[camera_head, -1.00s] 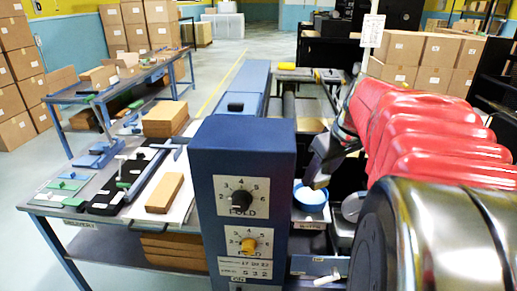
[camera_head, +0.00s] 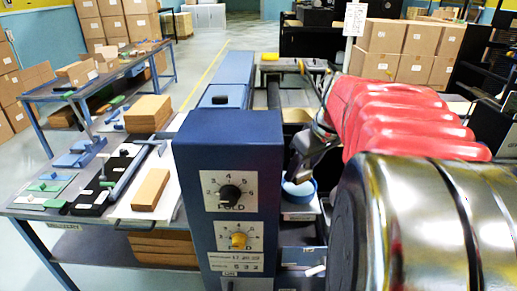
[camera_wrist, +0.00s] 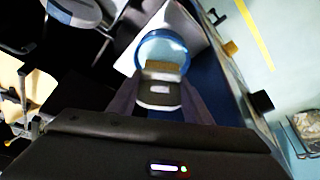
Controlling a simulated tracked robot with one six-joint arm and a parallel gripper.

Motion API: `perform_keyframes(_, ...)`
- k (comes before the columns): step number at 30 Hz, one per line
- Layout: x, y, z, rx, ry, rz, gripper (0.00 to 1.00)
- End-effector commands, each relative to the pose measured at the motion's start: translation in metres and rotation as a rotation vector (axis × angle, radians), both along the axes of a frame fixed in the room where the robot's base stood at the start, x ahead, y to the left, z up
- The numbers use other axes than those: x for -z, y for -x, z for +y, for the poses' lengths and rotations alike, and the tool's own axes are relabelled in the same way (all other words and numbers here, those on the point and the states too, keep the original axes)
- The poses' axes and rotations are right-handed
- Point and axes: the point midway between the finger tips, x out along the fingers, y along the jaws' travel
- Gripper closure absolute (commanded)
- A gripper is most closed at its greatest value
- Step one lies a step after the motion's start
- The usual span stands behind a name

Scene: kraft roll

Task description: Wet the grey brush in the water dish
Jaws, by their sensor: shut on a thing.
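The water dish (camera_head: 299,197) is a round blue bowl just right of the blue machine in the head view. In the wrist view the dish (camera_wrist: 143,50) is at top centre, with a pale inside. My gripper (camera_wrist: 160,98) is shut on the grey brush (camera_wrist: 160,87), which has a tan-grey bristle end and a pale patch on its body. The brush end overlaps the near part of the dish in that view; I cannot tell whether it touches the water. In the head view my gripper (camera_head: 291,177) is over the dish's left side, and the brush is not clearly visible.
The blue machine (camera_head: 228,150) with two dials stands tall directly left of the dish. A worktable at left holds a cardboard-brown block (camera_head: 151,189), a brown stack (camera_head: 148,112) and small tools. Boxes (camera_head: 405,50) are stacked behind my arm.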

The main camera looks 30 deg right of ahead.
Motion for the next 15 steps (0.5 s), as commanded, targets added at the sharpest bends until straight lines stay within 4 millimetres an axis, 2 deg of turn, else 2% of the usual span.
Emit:
perform_keyframes(9, 0.027, 0.000, -0.001, 0.001, -0.002, 0.000, 0.73)
perform_keyframes(15, 0.037, 0.001, -0.001, 0.002, 0.000, 0.002, 0.73)
